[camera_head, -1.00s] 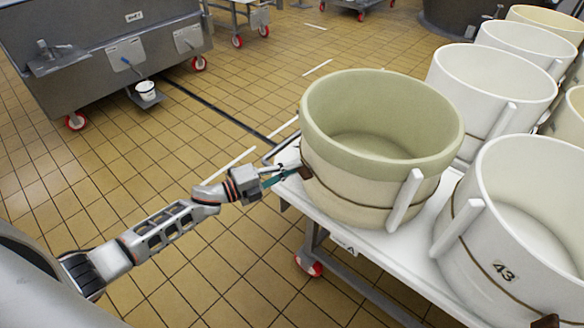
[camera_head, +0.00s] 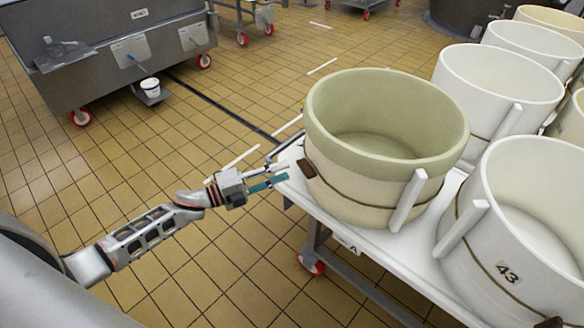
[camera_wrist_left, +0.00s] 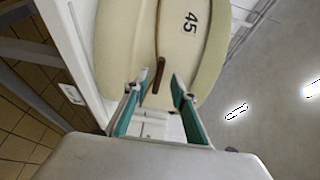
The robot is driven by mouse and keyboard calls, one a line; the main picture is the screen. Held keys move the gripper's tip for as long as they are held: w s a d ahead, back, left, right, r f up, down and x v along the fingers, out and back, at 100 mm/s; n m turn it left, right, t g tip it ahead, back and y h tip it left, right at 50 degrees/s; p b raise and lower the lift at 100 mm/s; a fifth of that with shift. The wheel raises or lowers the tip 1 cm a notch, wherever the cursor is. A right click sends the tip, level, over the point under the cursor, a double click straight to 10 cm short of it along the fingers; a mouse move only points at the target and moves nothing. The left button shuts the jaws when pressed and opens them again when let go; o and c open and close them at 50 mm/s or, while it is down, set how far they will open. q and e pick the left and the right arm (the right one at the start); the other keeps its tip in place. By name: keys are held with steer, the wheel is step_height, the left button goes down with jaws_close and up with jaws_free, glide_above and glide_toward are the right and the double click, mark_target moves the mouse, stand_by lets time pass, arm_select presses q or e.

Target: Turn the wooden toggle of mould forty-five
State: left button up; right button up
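Mould forty-five (camera_head: 340,185) is the large cream tub with a pale green rim at the left end of the white table; its number 45 shows in the left wrist view (camera_wrist_left: 190,22). Its brown wooden toggle (camera_head: 308,168) sits on the band at the tub's left side. In the left wrist view the toggle (camera_wrist_left: 158,75) lies roughly in line with the band, ahead of the gap between my fingertips. My left gripper (camera_head: 281,172) has its teal fingers apart with nothing between them, a little left of the toggle and apart from it. My right gripper is not in view.
The white table (camera_head: 292,190) has a corner close to my left gripper. Mould 43 (camera_head: 520,230) and several other white tubs stand to the right. A grey steel vat (camera_head: 110,60) stands at the back left. The tiled floor left of the table is clear.

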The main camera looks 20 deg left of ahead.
arm_select(q)
steer(key=v, duration=0.6)
steer(key=shift+s+a, duration=0.25)
